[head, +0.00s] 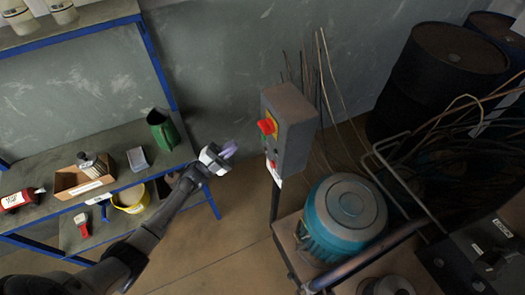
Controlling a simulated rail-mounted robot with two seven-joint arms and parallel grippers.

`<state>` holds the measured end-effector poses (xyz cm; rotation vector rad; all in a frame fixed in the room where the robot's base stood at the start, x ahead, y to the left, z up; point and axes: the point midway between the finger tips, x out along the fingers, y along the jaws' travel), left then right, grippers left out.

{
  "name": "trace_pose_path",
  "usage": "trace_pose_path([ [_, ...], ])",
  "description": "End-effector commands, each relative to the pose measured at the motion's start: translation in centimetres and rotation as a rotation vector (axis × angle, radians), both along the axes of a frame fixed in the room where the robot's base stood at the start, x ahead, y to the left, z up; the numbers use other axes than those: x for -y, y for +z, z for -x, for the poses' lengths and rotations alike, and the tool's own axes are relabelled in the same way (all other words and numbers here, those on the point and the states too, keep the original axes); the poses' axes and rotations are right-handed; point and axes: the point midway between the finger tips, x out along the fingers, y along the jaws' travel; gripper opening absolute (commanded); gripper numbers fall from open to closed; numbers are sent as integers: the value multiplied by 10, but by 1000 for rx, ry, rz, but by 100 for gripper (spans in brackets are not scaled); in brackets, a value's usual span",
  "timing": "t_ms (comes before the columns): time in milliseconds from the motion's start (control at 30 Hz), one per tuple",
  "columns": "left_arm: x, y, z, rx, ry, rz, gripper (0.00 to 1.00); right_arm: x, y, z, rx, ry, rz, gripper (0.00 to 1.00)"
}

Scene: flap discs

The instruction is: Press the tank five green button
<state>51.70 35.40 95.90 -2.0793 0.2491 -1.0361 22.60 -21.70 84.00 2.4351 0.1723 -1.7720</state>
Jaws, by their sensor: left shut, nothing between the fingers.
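A grey control box (290,128) stands on a post near the middle. Its left-facing side bears a red rotary switch on a yellow plate (268,126), with a small red part (271,164) below it. My right gripper is not in view.
A blue-framed bench (110,143) at left holds a green container (162,130), a cardboard box (84,180) and a red can (20,199). A blue motor (345,212) sits on a cart below the control box. Dark drums (440,75) and bent rods crowd the right.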

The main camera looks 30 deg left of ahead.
Motion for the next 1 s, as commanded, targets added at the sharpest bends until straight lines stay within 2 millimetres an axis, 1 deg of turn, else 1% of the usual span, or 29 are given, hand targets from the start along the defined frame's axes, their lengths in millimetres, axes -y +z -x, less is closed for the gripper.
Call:
trace_pose_path([
  [33,-4,-15,1,43,-26,-20,0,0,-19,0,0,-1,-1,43],
  [100,-8,-21,4,95,-60,-42,0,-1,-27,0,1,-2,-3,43],
  [233,-12,-27,9,158,-105,-70,0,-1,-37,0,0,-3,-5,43],
  [400,-15,-29,12,195,-131,-85,0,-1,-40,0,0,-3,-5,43],
  [767,-14,-28,12,197,-133,-85,0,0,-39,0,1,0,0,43],
  [867,-13,-29,10,197,-133,-84,0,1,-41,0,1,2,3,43],
  [1000,-7,-29,-1,199,-134,-83,0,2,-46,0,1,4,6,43],
])
